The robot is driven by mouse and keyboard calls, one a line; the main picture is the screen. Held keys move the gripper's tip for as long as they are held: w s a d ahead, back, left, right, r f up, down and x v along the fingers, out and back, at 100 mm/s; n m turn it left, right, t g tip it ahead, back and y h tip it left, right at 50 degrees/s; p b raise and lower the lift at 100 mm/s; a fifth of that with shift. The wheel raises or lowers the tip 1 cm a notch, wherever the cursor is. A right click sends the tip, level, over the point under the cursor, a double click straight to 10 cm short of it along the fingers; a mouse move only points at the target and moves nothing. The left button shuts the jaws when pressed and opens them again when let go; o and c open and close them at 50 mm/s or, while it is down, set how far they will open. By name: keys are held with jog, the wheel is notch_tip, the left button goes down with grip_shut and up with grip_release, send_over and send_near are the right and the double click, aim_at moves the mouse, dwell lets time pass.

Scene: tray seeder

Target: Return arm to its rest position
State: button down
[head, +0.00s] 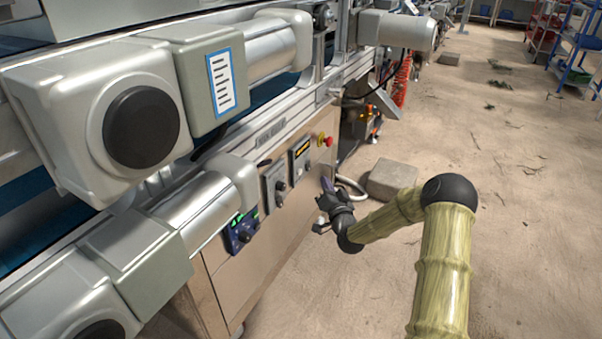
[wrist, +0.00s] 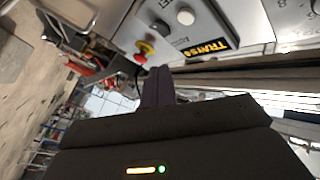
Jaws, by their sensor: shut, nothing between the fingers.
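My gripper (head: 327,186) is at the end of my bamboo-patterned arm, in front of the tray seeder's steel side panel (head: 240,286) in the head view. Its fingers are together and empty. The closed fingers also show in the wrist view (wrist: 157,88), below the control panel. A red and yellow button (head: 326,141) is just above the gripper in the head view; it also shows in the wrist view (wrist: 145,48). I cannot tell whether the gripper touches the panel.
Grey motor housings (head: 95,110) jut out from the machine at the left. A knob box (head: 275,184) and a blue controller (head: 241,232) sit on the panel. A stone block (head: 392,180) lies on the floor beyond my arm.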

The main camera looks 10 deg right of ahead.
jog(key=s+a+r+n+g+y+p, duration=0.1)
jog(key=s+a+r+n+g+p, duration=0.35)
jog(key=s+a+g, duration=0.2)
jog(key=s+d+r+g+h+p, duration=0.1)
jog(key=s+d+r+g+p, duration=0.2)
jog(key=s, duration=0.8)
jog(key=s+r+n+g+h+p, duration=0.1)
jog(key=s+r+g+h+p, duration=0.2)
jog(key=s+r, duration=0.5)
jog(key=s+d+r+g+p, duration=0.2)
jog(key=s+g+p, duration=0.15)
jog(key=s, duration=0.95)
notch_tip(320, 180, up, 37)
jog(key=p, duration=3.6)
jog(key=shift+w+a+g, duration=0.2)
jog(key=shift+w+g, duration=0.15)
jog(key=shift+g, duration=0.05)
jog(key=shift+w, duration=0.1)
